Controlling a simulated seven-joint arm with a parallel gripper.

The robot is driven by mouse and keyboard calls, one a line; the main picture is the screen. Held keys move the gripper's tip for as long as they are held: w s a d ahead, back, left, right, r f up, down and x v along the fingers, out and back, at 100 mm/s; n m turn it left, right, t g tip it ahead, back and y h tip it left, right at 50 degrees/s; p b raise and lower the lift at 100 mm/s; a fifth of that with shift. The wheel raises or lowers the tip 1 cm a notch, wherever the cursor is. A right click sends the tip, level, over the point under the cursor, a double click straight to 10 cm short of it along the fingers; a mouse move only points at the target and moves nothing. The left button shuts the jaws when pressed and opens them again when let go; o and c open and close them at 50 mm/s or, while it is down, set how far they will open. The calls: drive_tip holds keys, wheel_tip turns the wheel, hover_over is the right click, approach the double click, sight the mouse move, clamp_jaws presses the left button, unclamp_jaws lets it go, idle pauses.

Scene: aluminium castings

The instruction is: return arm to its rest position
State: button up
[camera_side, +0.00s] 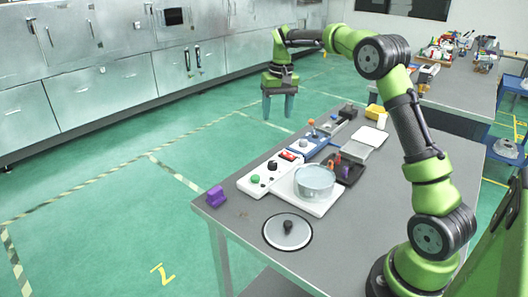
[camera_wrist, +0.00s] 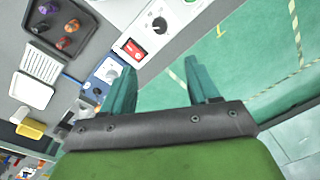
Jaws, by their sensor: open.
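My green arm rises from the right side of the grey table and arches over to the left in the side view. My gripper (camera_side: 279,105) hangs from its end, pointing down, past the table's far edge and over the green floor. Its two teal fingers are apart with nothing between them. In the wrist view my gripper (camera_wrist: 164,84) also shows open and empty, with floor behind the fingers and the table's items to the left. No part touches the gripper.
Metal cabinets (camera_side: 110,85) line the back. The floor between is clear.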

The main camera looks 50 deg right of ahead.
drive_tip(key=s+a+r+n+t, duration=0.1)
drive_tip(key=s+a+r+t, duration=0.1)
drive_tip(key=s+a, duration=0.8)
drive_tip(key=s+a+r+n+t+y, duration=0.1)
drive_tip(key=s+a+t, duration=0.3)
drive_tip(key=s+a, duration=0.6)
drive_tip(key=s+r, duration=0.1)
drive_tip(key=s, duration=0.4)
drive_tip(key=shift+a+n+t+y, duration=0.25)
drive_tip(key=shift+n+t+y, duration=0.05)
